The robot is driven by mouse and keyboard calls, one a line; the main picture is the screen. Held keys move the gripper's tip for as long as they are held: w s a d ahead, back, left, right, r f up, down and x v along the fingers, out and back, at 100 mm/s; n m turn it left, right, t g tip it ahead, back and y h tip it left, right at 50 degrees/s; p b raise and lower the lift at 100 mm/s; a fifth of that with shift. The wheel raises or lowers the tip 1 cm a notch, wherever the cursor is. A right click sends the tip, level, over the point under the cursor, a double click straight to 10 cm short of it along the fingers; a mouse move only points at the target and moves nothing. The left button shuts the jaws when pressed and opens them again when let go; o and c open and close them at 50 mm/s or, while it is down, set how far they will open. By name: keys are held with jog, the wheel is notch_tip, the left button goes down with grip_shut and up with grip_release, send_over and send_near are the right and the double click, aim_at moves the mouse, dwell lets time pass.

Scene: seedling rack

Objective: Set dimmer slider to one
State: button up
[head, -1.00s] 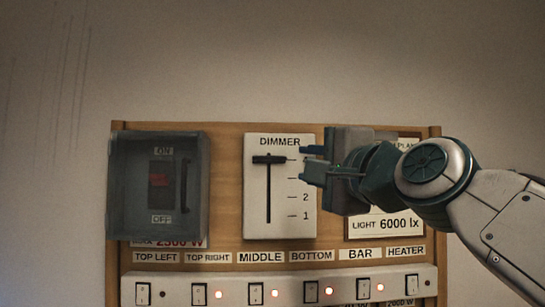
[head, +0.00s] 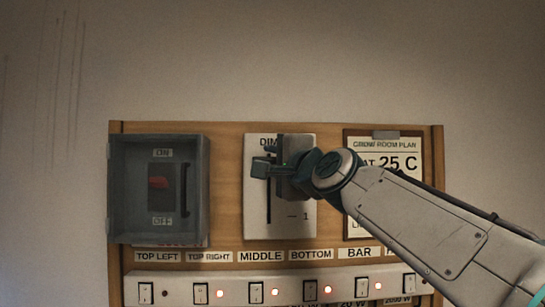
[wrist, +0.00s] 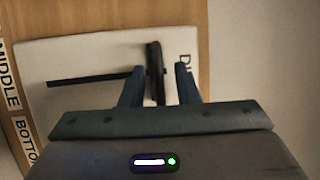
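The dimmer is a white plate (head: 256,222) with a vertical black slot (head: 268,205) and a scale, of which only the 1 shows below my gripper in the head view. My gripper (head: 266,156) is at the upper part of the slot and hides the slider handle there. In the wrist view the black handle (wrist: 155,72) stands at the top end of the slot, near the DIMMER lettering. My gripper's two fingers (wrist: 160,85) are open on either side of the handle, with visible gaps.
A clear-covered ON/OFF switch box (head: 119,190) is left of the dimmer. A grow room plan sheet (head: 395,145) is at right, partly behind my arm. A row of rocker switches (head: 256,293) with several red lamps runs below.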

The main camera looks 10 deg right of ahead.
jog(key=shift+w+a, duration=0.1)
jog(key=shift+w, duration=0.1)
grip_shut()
notch_tip(320, 180, down, 12)
jog(key=b, duration=1.3)
jog(key=shift+f, duration=0.3)
grip_release()
